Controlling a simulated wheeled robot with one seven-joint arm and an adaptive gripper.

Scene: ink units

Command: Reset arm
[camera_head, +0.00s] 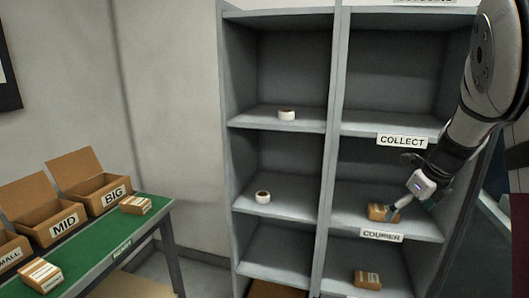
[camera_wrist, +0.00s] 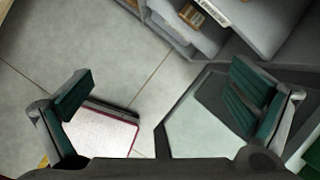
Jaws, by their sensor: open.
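My gripper (camera_head: 418,185) hangs at the right of the head view, in front of the shelf rack, at the end of my arm. In the wrist view its two green-padded fingers (camera_wrist: 165,108) are spread wide with nothing between them. In the head view one finger overlaps a small brown box (camera_head: 378,212) on the shelf above the COURIER label. The wrist view shows floor below the gripper and the rack at the top, so the gripper appears apart from the shelf.
The grey rack (camera_head: 331,150) holds white tape rolls (camera_head: 287,114) (camera_head: 263,197) and a lower box (camera_head: 367,279). A green table (camera_head: 120,236) at left carries open cartons (camera_head: 100,190) and small boxes (camera_head: 135,205) (camera_head: 41,275). A white, red-edged object (camera_wrist: 100,132) lies below the gripper.

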